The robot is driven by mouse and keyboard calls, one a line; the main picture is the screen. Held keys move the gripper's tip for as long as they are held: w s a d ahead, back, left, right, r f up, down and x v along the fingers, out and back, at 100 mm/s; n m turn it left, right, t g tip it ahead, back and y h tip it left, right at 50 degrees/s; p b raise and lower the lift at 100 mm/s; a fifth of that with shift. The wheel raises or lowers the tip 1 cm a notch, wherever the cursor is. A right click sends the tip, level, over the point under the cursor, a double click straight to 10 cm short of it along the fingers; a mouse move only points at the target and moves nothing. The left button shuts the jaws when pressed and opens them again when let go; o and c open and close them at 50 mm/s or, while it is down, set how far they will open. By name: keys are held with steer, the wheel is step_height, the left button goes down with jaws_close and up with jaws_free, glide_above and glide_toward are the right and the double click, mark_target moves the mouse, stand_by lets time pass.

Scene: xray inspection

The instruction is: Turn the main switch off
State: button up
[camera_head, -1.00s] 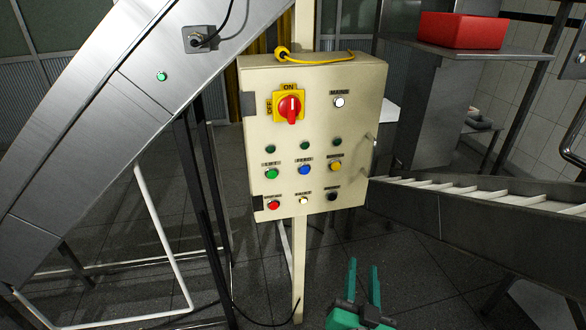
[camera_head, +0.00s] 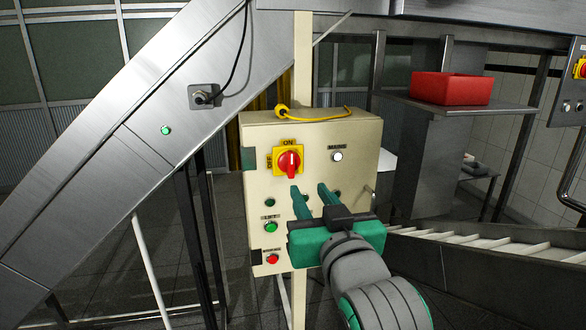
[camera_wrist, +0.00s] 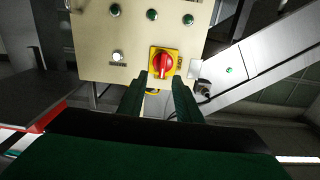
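The main switch (camera_head: 289,161) is a red rotary knob on a yellow plate at the upper left of a cream control box (camera_head: 312,130). Its red handle stands upright, toward the ON label; OFF is on the left side. My gripper (camera_head: 311,192) is open and empty, in front of the box and below the switch in the head view. In the wrist view the switch (camera_wrist: 163,64) lies just beyond the gap between the two green fingers (camera_wrist: 160,88). The fingers look apart from the knob. My gripper hides several lower buttons in the head view.
The MAINS lamp (camera_head: 338,156) is lit white. A green button (camera_head: 271,227) and a red button (camera_head: 271,258) sit at the box's left. A yellow cable (camera_head: 313,117) lies on top. A steel conveyor (camera_head: 140,130) slopes by on the left; a red crate (camera_head: 451,88) stands right.

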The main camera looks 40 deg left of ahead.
mark_target(292, 164)
steer(key=x, duration=0.7)
steer(key=r+x, duration=0.1)
steer(key=x, duration=0.2)
steer(key=shift+a+r, duration=0.1)
steer(key=shift+a, duration=0.4)
steer(key=shift+s, duration=0.1)
jaws_close()
